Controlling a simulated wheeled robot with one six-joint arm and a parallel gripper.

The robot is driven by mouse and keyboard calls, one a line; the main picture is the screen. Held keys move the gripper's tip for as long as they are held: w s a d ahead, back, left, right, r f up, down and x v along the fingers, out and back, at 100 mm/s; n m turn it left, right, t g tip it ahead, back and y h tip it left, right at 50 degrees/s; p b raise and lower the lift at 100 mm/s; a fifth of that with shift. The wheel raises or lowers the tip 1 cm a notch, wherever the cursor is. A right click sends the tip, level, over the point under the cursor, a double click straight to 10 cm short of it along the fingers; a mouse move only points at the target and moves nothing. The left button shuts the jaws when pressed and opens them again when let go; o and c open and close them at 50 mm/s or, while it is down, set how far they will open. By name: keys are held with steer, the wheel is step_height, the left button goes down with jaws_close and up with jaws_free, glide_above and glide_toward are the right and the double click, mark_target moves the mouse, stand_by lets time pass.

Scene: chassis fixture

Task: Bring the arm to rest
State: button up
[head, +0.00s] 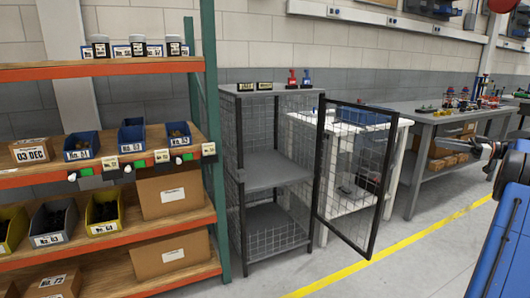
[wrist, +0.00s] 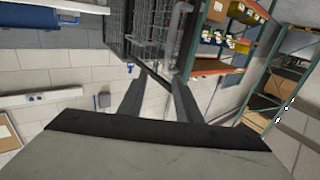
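My gripper (wrist: 157,92) shows in the wrist view as two dark fingers standing apart, with nothing between them. The wrist view is strongly tilted, and the cage and shelving appear beyond the fingertips. In the head view part of my arm (head: 508,225) shows as a blue link at the right edge. A darker arm part reaches left from it in front of the far workbench. The fingers cannot be made out clearly there.
A mesh cage (head: 275,165) stands mid-view, its mesh door (head: 345,185) swung open toward the aisle. Orange shelving (head: 105,165) with bins and boxes is on the left. A white bench (head: 350,215) and a grey workbench (head: 425,120) stand right. The floor past the yellow line is clear.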

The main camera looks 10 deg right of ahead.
steer(key=w+a+r+m+t+h, duration=0.2)
steer(key=w+a+r+t+h, duration=0.1)
steer(key=a+r, duration=0.3)
steer(key=w+a+r+m+t+h, duration=0.2)
steer(key=w+a+r+t+h, duration=0.1)
steer(key=a+r, duration=0.4)
steer(key=w+a+r+m+t+h, duration=0.2)
steer(key=a+r+h, duration=0.3)
steer(key=r, duration=0.3)
steer(key=shift+w+a+m+t+h, duration=0.3)
steer(key=shift+w+a+t, duration=0.35)
steer(key=shift+a, duration=0.2)
steer(key=s+a+f+m+g+h, duration=0.35)
steer(key=s+a+m+h, duration=0.3)
steer(key=s+a, duration=0.4)
steer(key=s+a+f+g+y, duration=0.1)
steer(key=s+a+f+g, duration=0.3)
steer(key=s+a+f, duration=0.3)
steer(key=s+a+f+n+g+y, duration=0.1)
steer(key=s+a+f+g, duration=0.3)
steer(key=s+f, duration=1.3)
steer(key=s+a+f+n+g+y, duration=0.1)
steer(key=s+a+f+g, duration=0.3)
steer(key=s+a+f, duration=0.8)
steer(key=s, duration=0.7)
steer(key=shift+s+y, duration=0.2)
steer(key=shift+y, duration=0.15)
steer(key=shift+n, duration=0.25)
